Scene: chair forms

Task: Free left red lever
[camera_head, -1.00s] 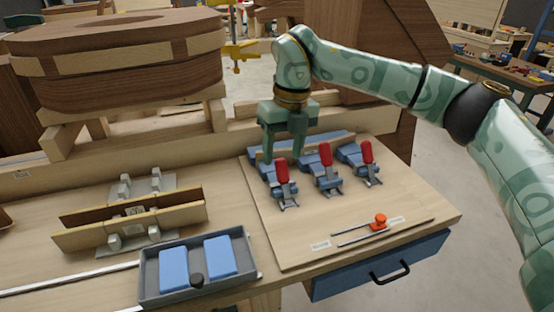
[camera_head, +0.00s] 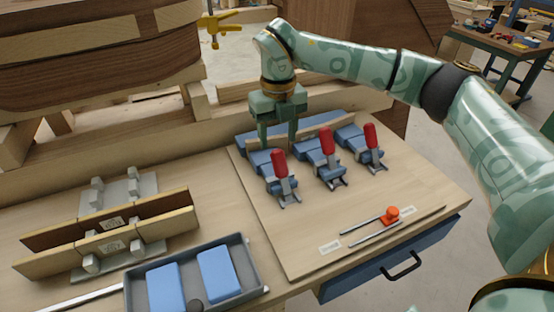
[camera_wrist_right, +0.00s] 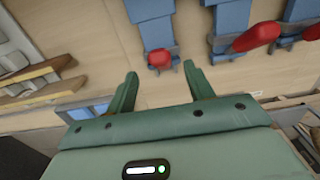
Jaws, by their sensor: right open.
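Three blue toggle clamps with red levers stand in a row on a wooden board. The left red lever (camera_head: 278,163) stands up from the left clamp (camera_head: 262,161). The middle lever (camera_head: 327,141) and right lever (camera_head: 370,135) also stand up. My right gripper (camera_head: 277,143) points down, open and empty, just behind the left lever. In the right wrist view the left lever (camera_wrist_right: 159,58) lies ahead of and between the spread fingers (camera_wrist_right: 162,80), with no clear contact. The middle lever (camera_wrist_right: 256,37) is to the right there. My left gripper is out of view.
A red-orange knob (camera_head: 391,213) sits on metal rods at the board's front. A grey tray (camera_head: 252,268) with blue blocks lies front left. A wooden fixture with clamps (camera_head: 113,232) stands left. A blue drawer (camera_head: 345,285) is below the table edge.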

